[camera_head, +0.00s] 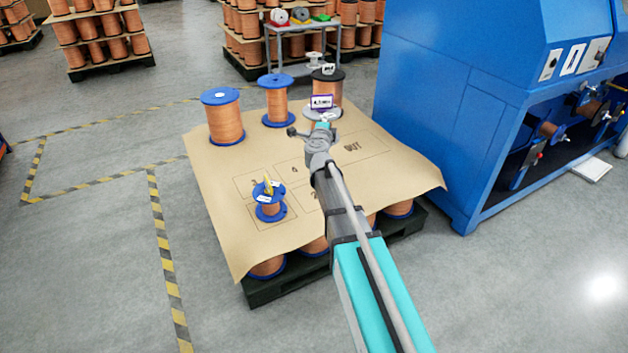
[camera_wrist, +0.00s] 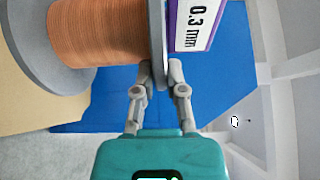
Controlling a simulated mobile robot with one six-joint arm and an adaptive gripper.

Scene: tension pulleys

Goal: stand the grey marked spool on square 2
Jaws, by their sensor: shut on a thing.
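The grey marked spool (camera_wrist: 100,28) has copper wire, grey flanges and a purple-edged card (camera_wrist: 195,22) reading 0.3 mm on its top. In the head view, the card (camera_head: 321,102) shows at the back of the brown sheet, with the spool partly behind my gripper (camera_head: 325,119). My gripper (camera_wrist: 158,72) is shut on the upper flange's edge in the wrist view. The spool looks upright; whether its base touches the sheet cannot be told. Square 2 (camera_head: 314,195) is at the front of the sheet, partly hidden by my arm, and its visible part is bare.
A small blue spool (camera_head: 270,208) stands on the front-left square. Two larger blue-topped spools (camera_head: 226,122) (camera_head: 278,105) and a black-topped spool (camera_head: 328,84) stand at the back. The brown sheet (camera_head: 210,175) covers a pallet. A blue machine (camera_head: 440,110) is at right.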

